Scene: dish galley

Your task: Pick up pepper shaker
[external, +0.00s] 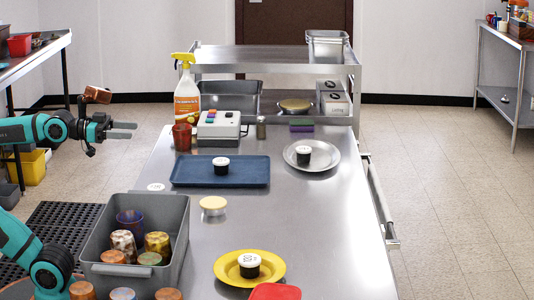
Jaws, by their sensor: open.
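A small dark-grey metallic cylinder (261,128), which looks like the pepper shaker, stands upright on the steel counter (315,205), just right of a white device with colored buttons (218,128). It is too small for me to read any label. My gripper (134,130) is at the left, in the air beyond the counter's left edge. Its two fingers point right, apart, with nothing between them. The white device and a red tumbler (182,137) stand between my gripper and the cylinder.
A yellow-topped spray bottle (187,95) stands behind the tumbler. A blue tray (240,178) and a grey plate (323,163) each hold a black jar with a white lid. A grey bin (177,217) of cups and a yellow plate (229,268) are nearer. The counter's right middle is clear.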

